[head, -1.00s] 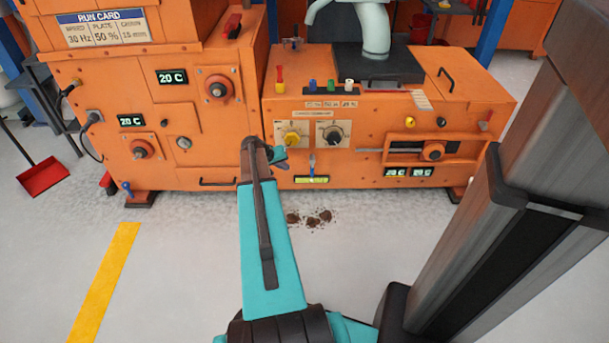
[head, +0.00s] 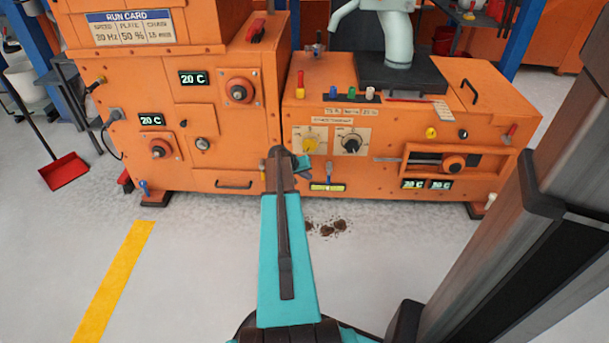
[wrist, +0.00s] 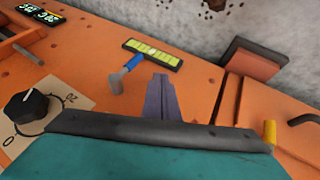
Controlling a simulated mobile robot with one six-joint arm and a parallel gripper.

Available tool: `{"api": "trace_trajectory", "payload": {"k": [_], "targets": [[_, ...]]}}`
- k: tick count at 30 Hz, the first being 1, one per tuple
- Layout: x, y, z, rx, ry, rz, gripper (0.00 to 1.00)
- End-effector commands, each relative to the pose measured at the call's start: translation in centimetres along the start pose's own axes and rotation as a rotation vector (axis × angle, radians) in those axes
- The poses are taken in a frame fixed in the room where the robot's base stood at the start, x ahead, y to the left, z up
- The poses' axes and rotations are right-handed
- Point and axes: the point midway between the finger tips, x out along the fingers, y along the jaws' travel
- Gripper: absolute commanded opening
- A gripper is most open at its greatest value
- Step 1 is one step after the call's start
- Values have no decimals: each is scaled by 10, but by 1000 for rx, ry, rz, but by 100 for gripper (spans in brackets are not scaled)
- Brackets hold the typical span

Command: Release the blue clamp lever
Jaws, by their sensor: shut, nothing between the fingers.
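A small blue-handled lever (head: 328,170) sits low on the orange front, just above a yellow-green strip. The lever also shows in the wrist view (wrist: 133,62), its blue end close to the strip (wrist: 152,54). My gripper (wrist: 160,78) is shut and empty, its fingers pointing at the orange panel right beside the blue handle. I cannot tell whether they touch it. In the head view my arm hides most of the gripper. A second blue lever (head: 144,187) stands at the lower left of the machine, well away from the gripper.
A yellow knob (head: 310,146) and a black dial (head: 351,144) sit above the strip. A dark handle (head: 234,184) is left of my arm. Brown spilled material (head: 327,228) lies on the floor in front. The floor left of my arm is open.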

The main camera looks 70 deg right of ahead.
Motion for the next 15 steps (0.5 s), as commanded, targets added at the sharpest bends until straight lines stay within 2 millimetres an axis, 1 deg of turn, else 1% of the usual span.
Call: {"api": "trace_trajectory", "payload": {"k": [1, 9, 15], "targets": [[11, -1, 0, 1, -1, 0, 0], [50, -2, 0, -1, -1, 0, 0], [59, 22, 1, 2, 0, 0, 0]]}}
